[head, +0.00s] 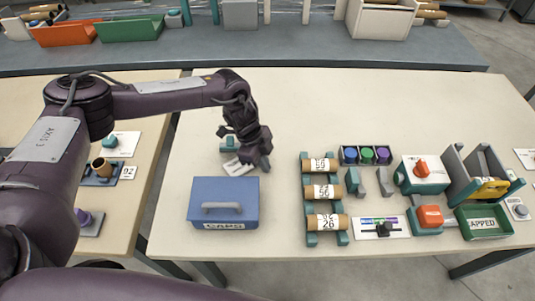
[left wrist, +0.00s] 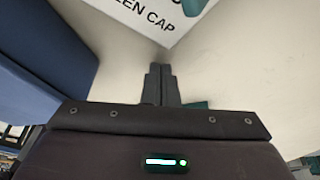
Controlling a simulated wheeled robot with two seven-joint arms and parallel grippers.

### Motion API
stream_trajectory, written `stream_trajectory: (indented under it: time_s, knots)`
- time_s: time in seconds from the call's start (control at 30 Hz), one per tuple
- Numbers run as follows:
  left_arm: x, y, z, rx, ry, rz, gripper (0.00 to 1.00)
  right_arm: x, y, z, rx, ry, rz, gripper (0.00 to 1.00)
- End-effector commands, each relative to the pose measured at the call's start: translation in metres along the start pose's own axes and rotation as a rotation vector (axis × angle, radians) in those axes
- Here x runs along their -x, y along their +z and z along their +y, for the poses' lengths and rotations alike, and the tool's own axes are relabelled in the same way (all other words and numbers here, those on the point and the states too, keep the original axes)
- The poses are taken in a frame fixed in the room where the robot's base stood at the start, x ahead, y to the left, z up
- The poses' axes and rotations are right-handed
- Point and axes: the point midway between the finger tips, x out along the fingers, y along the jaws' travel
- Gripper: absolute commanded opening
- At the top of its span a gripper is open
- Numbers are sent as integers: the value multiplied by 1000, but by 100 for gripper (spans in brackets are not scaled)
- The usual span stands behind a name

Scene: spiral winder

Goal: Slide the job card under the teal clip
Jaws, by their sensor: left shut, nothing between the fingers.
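The job card (head: 238,168) is a small white card lying on the cream table behind the blue box. In the left wrist view the card (left wrist: 150,20) shows black letters "EEN CAP", with one corner pointing at my fingertips. The teal clip (head: 229,145) stands just behind the card in the head view. A teal part at the top edge of the left wrist view (left wrist: 194,5) overlaps the card in the picture; I cannot tell whether the card is under it. My left gripper (left wrist: 160,70) is shut and empty, close to the card's corner. My right gripper is not in view.
The blue lidded box (head: 224,203) marked "CAPS" stands just in front of the card. A rack of labelled cardboard tubes (head: 323,192) and several fixtures fill the right. The table behind the clip is clear. A green tray (head: 483,224) is at far right.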

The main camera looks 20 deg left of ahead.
Motion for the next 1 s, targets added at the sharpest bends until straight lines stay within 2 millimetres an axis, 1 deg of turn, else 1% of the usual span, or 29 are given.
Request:
stream_trajectory:
  time_s: [0.03, 0.2, 0.6, 0.67, 0.87, 1.0]
  knots:
    - [4, 4, 1, -1, 2, -1, 0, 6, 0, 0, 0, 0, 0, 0]
    - [7, 16, 0, -2, 1, 2, 0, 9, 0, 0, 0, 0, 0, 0]
    - [7, 19, 0, -3, 1, 2, 0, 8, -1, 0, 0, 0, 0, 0]
    - [8, 24, 0, -1, 1, 2, 0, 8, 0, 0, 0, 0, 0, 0]
    - [18, 52, -1, 5, -3, -2, 0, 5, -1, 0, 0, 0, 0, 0]
    - [21, 55, -3, 3, -10, -6, 0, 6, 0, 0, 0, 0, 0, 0]
